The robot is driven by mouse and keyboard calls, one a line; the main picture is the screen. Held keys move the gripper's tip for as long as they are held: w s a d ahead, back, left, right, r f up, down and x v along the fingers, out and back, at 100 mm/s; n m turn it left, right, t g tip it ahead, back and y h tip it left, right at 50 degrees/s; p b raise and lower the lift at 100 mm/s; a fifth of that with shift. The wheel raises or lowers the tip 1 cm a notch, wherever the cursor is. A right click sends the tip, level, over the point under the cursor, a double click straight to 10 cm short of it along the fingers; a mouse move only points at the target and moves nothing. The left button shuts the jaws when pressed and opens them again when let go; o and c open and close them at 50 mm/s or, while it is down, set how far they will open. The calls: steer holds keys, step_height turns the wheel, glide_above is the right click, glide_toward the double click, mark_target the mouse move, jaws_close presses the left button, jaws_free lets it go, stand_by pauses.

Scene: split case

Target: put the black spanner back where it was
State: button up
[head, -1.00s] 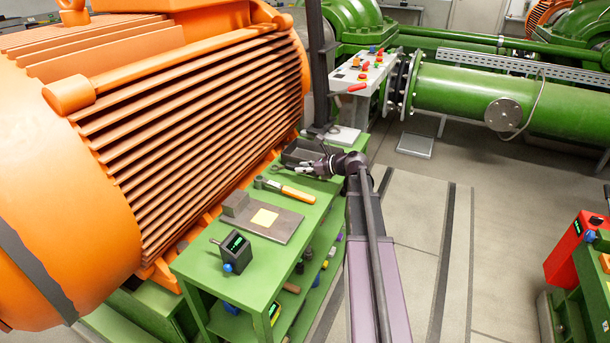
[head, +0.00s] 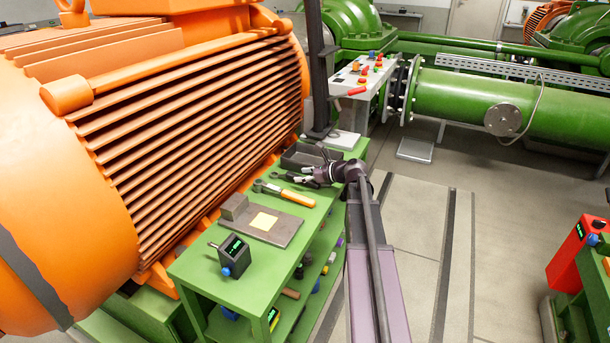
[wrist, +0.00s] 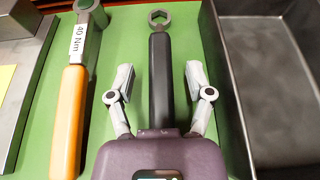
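The black spanner (wrist: 160,75) lies in the wrist view with its grey ring-shaped head (wrist: 160,18) pointing away from me. Its dark handle runs back between my fingers toward the palm, and its near end is hidden. My gripper (wrist: 160,71) is open, with one finger on each side of the handle and a gap on both sides. In the head view my gripper (head: 297,177) is over the far part of the green bench (head: 190,267), beside the dark tray. The spanner is too small there to make out surely.
The orange-handled torque wrench (wrist: 72,110) lies left of the spanner. The dark empty tray (wrist: 232,85) stands close on the right. A grey plate (head: 285,230) with a block and a yellow note, and a dark meter (head: 232,258), are nearer on the bench. The orange motor (head: 190,130) borders it.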

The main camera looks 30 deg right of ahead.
steer(key=shift+r, duration=0.2)
steer(key=shift+s+d+r+p, duration=0.25)
steer(key=shift+s+d+p, duration=0.05)
steer(key=shift+s+p, duration=0.15)
steer(key=p+v, duration=0.3)
steer(key=v, duration=0.7)
steer(key=shift+s+d+p, duration=0.25)
steer(key=shift+s+p, duration=0.05)
